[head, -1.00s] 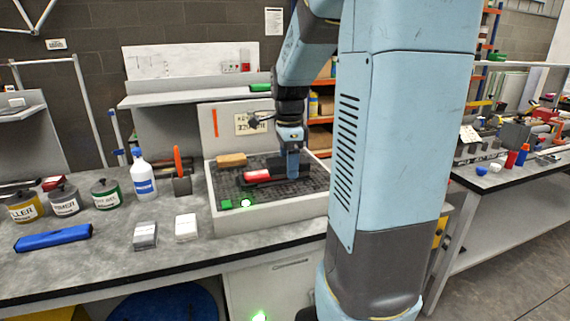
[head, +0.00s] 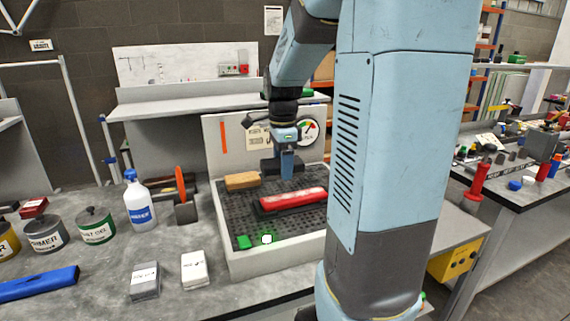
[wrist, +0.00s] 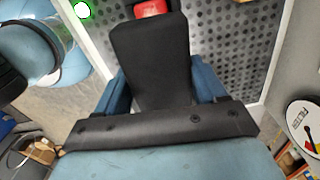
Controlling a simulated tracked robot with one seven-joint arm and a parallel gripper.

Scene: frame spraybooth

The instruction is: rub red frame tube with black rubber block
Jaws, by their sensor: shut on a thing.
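My gripper (head: 287,172) is shut on the black rubber block (head: 268,167). It holds the block behind the tube, near the tray's back panel, and the two look apart in the head view. In the wrist view the block (wrist: 150,50) sits between my blue fingers, and a piece of the red tube (wrist: 151,9) shows beyond its far end. The block's underside is hidden.
A tan block (head: 242,181) lies on the perforated tray floor left of my gripper. The tray's raised rim (head: 270,258) surrounds it. A spray bottle (head: 139,203), several cans and two small boxes (head: 194,270) stand on the bench to the left.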

